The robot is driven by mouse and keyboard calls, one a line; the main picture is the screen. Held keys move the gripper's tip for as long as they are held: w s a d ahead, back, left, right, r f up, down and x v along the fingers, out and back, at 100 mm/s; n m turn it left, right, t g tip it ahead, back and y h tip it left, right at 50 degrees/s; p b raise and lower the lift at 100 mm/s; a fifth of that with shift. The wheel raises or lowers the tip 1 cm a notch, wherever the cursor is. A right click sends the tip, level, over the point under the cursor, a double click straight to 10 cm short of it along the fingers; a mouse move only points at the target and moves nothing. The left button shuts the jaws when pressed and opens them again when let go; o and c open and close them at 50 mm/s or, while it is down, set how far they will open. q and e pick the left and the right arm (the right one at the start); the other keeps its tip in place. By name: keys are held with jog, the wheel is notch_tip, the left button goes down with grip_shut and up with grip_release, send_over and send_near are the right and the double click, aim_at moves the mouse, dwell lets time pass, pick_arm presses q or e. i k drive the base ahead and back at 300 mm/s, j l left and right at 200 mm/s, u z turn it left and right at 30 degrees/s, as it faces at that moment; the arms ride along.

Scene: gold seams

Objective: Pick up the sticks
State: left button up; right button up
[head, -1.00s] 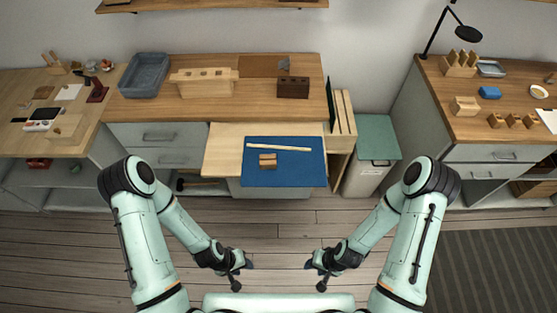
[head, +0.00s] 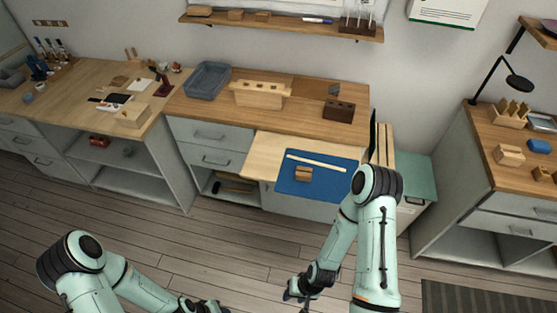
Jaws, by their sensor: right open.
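A long pale stick (head: 317,163) lies flat on a blue mat (head: 328,183), which sits on a pale pull-out board at the front of the middle bench. A small brown wooden piece with a light band (head: 303,173) lies on the mat just in front of the stick. My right gripper (head: 296,294) is open and empty, low over the floor in front of the bench and well apart from the mat. My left gripper (head: 207,308) is at the bottom edge, partly cut off; its jaws cannot be made out. My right arm covers the mat's right corner.
A pale wooden block with holes (head: 259,94), a dark brown block (head: 339,110) and a grey tub (head: 206,80) stand on the bench behind the board. A green-lidded bin (head: 416,178) stands at its right. The wooden floor in front is clear.

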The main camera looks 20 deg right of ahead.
aim_at(340, 169)
jog(key=l+u, duration=0.65)
jog(key=u, duration=0.15)
jog(key=k+l, duration=0.1)
jog(key=l, duration=0.6)
jog(key=k+l, duration=0.15)
jog(key=l, duration=0.25)
